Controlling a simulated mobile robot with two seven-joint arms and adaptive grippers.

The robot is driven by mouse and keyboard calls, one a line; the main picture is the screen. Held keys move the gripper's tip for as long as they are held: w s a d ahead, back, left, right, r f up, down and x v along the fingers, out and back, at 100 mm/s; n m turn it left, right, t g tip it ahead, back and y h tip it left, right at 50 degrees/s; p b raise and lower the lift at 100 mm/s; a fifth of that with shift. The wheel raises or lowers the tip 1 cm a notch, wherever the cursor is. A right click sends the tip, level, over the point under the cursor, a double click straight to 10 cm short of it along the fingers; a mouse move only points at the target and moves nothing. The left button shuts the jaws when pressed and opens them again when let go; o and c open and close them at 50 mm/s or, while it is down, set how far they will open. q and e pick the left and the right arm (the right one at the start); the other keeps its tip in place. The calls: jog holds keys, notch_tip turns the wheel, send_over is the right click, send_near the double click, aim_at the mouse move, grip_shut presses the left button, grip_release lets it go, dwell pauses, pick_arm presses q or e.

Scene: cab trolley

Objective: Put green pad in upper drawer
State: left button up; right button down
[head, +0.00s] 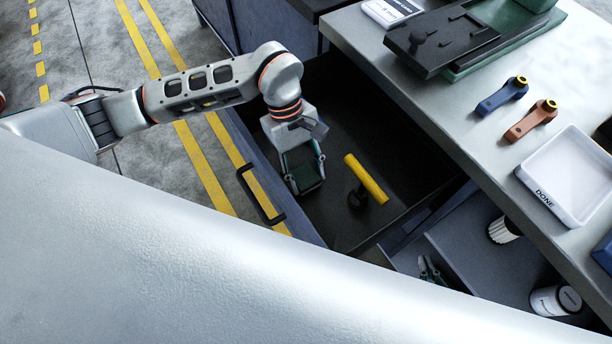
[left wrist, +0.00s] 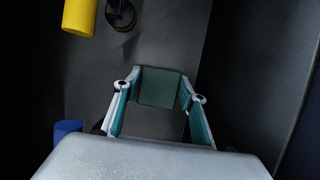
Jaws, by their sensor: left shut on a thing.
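My left gripper (head: 305,176) reaches down inside an open dark drawer (head: 330,85). It is shut on the green pad (head: 306,178), a flat dark green piece held between its two fingers. In the left wrist view the pad (left wrist: 159,88) spans the gap between the fingertips (left wrist: 158,90). I cannot tell whether the pad touches the drawer floor. My right gripper (head: 429,268) shows only its small fingertips, which look apart and empty; the rest is hidden behind a pale surface.
A yellow-topped black tool (head: 366,180) stands in the drawer, right of the pad. A blue cylinder (left wrist: 67,131) shows in the wrist view. The grey worktop (head: 470,110) overhangs at right, with a blue lever (head: 502,96), a brown lever (head: 530,121) and the DONE tray (head: 552,202).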

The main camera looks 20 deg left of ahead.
pick_arm(q)
jog(key=shift+f, duration=0.9)
jog(key=o, duration=1.1)
jog(key=shift+f, duration=0.1)
jog(key=shift+o, duration=0.2)
jog(key=shift+r, duration=0.35)
jog(key=p+v, duration=0.1)
jog(key=v, duration=1)
jog(key=shift+w+a+r, duration=0.15)
jog(key=shift+w+r, duration=0.05)
jog(key=shift+r, duration=0.1)
